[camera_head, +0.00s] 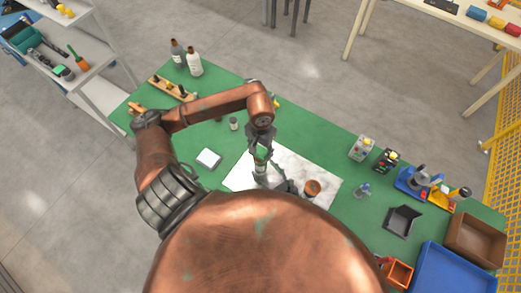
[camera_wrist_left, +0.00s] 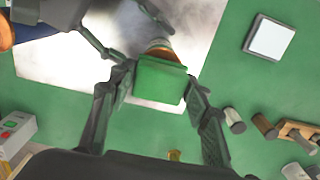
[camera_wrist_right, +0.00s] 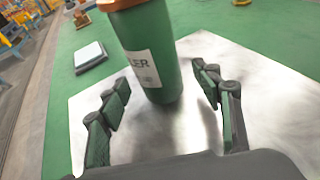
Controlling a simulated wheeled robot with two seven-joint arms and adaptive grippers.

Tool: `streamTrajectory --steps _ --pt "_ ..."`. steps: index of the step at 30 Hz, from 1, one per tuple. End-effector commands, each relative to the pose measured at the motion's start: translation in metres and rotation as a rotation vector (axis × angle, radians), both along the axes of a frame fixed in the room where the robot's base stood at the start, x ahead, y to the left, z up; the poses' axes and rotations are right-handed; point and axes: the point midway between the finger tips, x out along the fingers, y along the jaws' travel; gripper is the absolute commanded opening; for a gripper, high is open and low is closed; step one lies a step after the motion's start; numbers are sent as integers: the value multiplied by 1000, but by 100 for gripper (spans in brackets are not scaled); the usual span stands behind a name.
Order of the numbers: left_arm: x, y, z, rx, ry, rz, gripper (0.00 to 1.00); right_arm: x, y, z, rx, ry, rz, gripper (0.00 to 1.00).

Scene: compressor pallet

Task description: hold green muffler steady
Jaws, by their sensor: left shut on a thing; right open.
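The green muffler (camera_wrist_right: 150,60) is a green cylinder with a white label and an orange-brown band in the right wrist view. It is over the pale metal sheet (camera_wrist_right: 250,90); whether it touches the sheet I cannot tell. In the left wrist view its green part (camera_wrist_left: 160,82) is between the fingers of my left gripper (camera_wrist_left: 160,88), which is shut on it. The head view shows my left gripper (camera_head: 262,140) above the sheet (camera_head: 235,179), with the muffler small and partly covered. My right gripper (camera_wrist_right: 165,95) is open, its fingers on either side of the cylinder, apart from it.
On the green table (camera_head: 330,150) are a white square block (camera_head: 208,158), two bottles (camera_head: 194,64), a wooden holder (camera_head: 172,88), a dark tray (camera_head: 403,221), a blue bin (camera_head: 458,270) and a brown box (camera_head: 476,240). My copper arm covers the near part.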

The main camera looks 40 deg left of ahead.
Motion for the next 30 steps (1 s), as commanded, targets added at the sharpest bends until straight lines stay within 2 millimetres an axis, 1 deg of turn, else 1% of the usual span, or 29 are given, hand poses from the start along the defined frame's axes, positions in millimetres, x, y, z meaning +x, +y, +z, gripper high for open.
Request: streamTrajectory --steps 1,3,7,18,30 --pt "0 0 -2 0 0 0 25 2 6 -2 1 1 1 59" --pt "0 0 -4 0 1 1 25 3 12 -3 1 0 1 59" --pt "-1 1 -5 0 1 2 25 5 19 -5 1 0 2 59" --pt "-1 1 -5 0 1 2 25 6 21 -6 1 -1 2 58" --pt "-1 1 -5 0 1 2 25 6 21 -6 1 -1 2 31"
